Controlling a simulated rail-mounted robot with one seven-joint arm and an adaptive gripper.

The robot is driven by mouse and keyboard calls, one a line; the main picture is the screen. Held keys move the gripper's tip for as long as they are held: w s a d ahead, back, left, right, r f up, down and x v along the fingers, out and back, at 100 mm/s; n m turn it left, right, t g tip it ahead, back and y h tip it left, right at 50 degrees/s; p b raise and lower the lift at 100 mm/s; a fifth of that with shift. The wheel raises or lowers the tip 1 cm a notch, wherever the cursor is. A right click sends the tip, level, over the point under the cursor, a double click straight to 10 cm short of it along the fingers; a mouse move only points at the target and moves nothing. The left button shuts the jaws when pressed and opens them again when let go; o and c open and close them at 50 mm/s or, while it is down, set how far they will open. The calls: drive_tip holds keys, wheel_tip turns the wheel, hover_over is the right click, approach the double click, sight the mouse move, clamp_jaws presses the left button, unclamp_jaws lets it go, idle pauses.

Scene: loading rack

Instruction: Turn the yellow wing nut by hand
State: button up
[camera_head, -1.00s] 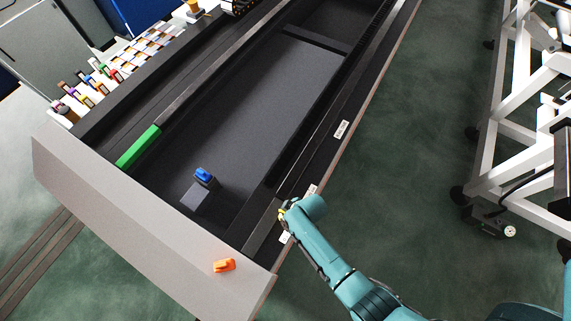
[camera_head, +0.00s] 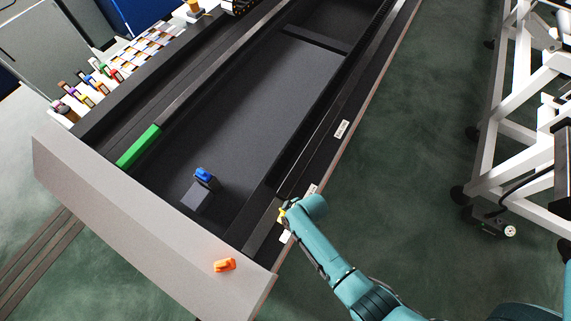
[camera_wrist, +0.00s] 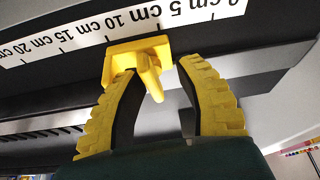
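The yellow wing nut (camera_wrist: 140,62) sits on the rack's edge in the wrist view, with a flat plate and a raised wing pointing down toward my gripper. My gripper (camera_wrist: 157,72) has yellow ribbed fingers set apart, one on each side of the raised wing. The left fingertip overlaps the nut's plate in the picture; I cannot tell if it touches. A gap shows between the wing and the right finger. In the head view my gripper (camera_head: 283,212) is at the rack's near right edge, and the nut is too small or hidden to make out.
A white centimetre scale (camera_wrist: 110,27) runs along the edge beside the nut. In the head view an orange knob (camera_head: 224,265) sits on the grey end panel, with a blue-topped block (camera_head: 203,176) and a green bar (camera_head: 138,147) inside the rack.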

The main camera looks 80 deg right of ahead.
drive_tip(key=shift+d+r, duration=0.1)
drive_tip(key=shift+r, duration=0.05)
drive_tip(key=v, duration=0.7)
drive_tip(key=shift+s+r, duration=0.2)
drive_tip(key=shift+r, duration=0.1)
